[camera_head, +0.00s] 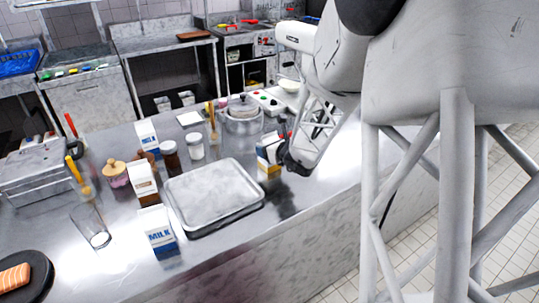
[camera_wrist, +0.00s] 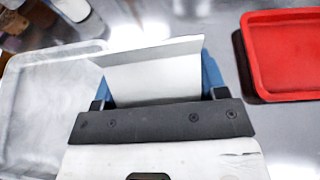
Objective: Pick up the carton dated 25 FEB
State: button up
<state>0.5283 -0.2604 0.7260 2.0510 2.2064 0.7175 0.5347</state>
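A carton (camera_head: 268,148) with white, dark blue and orange faces stands on the counter right of the metal tray. My gripper (camera_head: 286,158) is at its right side, partly hiding it. In the wrist view, the carton's white top (camera_wrist: 152,75) lies between the fingers of my gripper (camera_wrist: 160,92), with blue at both sides. I cannot tell whether the fingers press on it. Other cartons stand to the left: one white and blue (camera_head: 147,136), one white and brown (camera_head: 143,184), and one marked MILK (camera_head: 158,231). No date is readable on any carton.
The metal tray (camera_head: 212,224) fills the counter's middle. Behind it are jars (camera_head: 196,148) and a lidded pot (camera_head: 242,122). A clear glass (camera_head: 93,232) and a dark plate (camera_head: 43,283) are at left. A red tray (camera_wrist: 292,92) lies right of my gripper in the wrist view.

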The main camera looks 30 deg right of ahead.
aim_at(271, 139)
jog(key=c, duration=0.5)
jog(key=shift+r, duration=0.25)
jog(key=shift+r, duration=1.5)
jog(key=s+a, duration=0.2)
jog(key=s, duration=0.3)
jog(key=s+a+r, duration=0.1)
jog(key=s+a, duration=0.1)
jog(key=s, duration=0.3)
jog(key=s+a, duration=0.1)
jog(key=s, duration=0.4)
jog(key=shift+a+r, duration=0.3)
jog(key=shift+a, duration=0.1)
jog(key=shift+w, duration=0.1)
